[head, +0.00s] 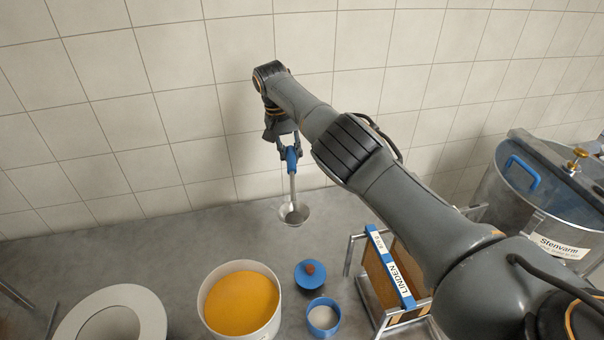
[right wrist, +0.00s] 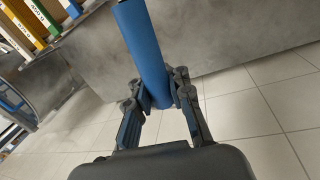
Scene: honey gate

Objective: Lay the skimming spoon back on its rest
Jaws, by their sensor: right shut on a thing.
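The skimming spoon has a blue handle (head: 291,160), a thin metal shaft and a round metal bowl (head: 294,214). It hangs upright, bowl down, at the back of the grey counter near the wall. I cannot tell whether the bowl touches the counter. My right gripper (head: 289,148) is shut on the handle near its upper end. In the right wrist view the blue handle (right wrist: 143,45) stands between the fingers of my right gripper (right wrist: 158,98). I cannot make out the spoon's rest for certain. My left gripper is not in view.
A white tub (head: 207,318) of yellow honey, a blue lid (head: 310,274) and a small blue pot (head: 323,318) stand in front. A white ring (head: 143,303) is at left. A LINDEN frame rack (head: 392,270) and steel drum (head: 510,225) are right. The back-left counter is clear.

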